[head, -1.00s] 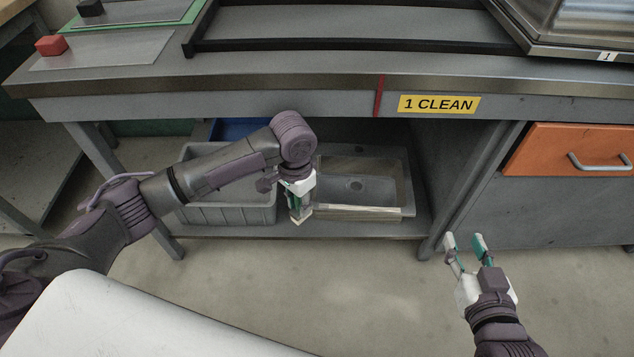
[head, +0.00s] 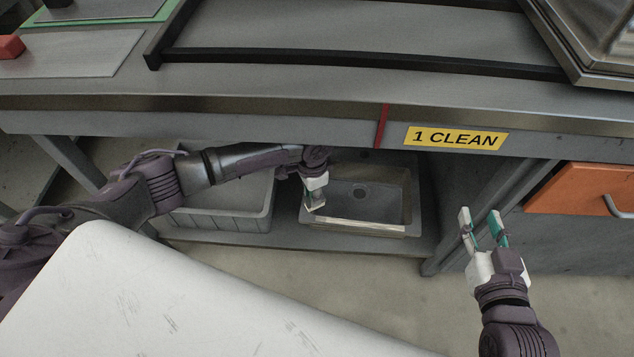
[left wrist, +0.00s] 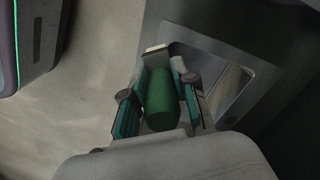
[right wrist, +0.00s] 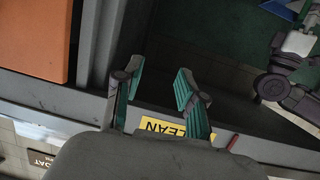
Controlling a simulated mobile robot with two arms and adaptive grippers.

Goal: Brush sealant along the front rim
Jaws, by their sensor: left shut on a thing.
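The grey sink (head: 408,190) sits on the low shelf under the counter, with a drain in its basin. Its front rim (head: 375,229) shows a pale band. My left gripper (head: 315,200) reaches under the counter to the sink's left front corner. In the left wrist view it is shut on the green brush handle (left wrist: 160,100), with a pale tip (left wrist: 155,48) beyond the fingers. The sink (left wrist: 190,50) lies just beyond and to the right there. I cannot tell whether the tip touches the rim. My right gripper (head: 482,228) is open and empty, in front of the cabinet.
A grey bin (head: 225,220) stands left of the sink. The counter edge (head: 250,115) with a yellow "1 CLEAN" label (head: 455,138) overhangs my left arm. An orange drawer (head: 580,190) is at right. The floor in front is clear.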

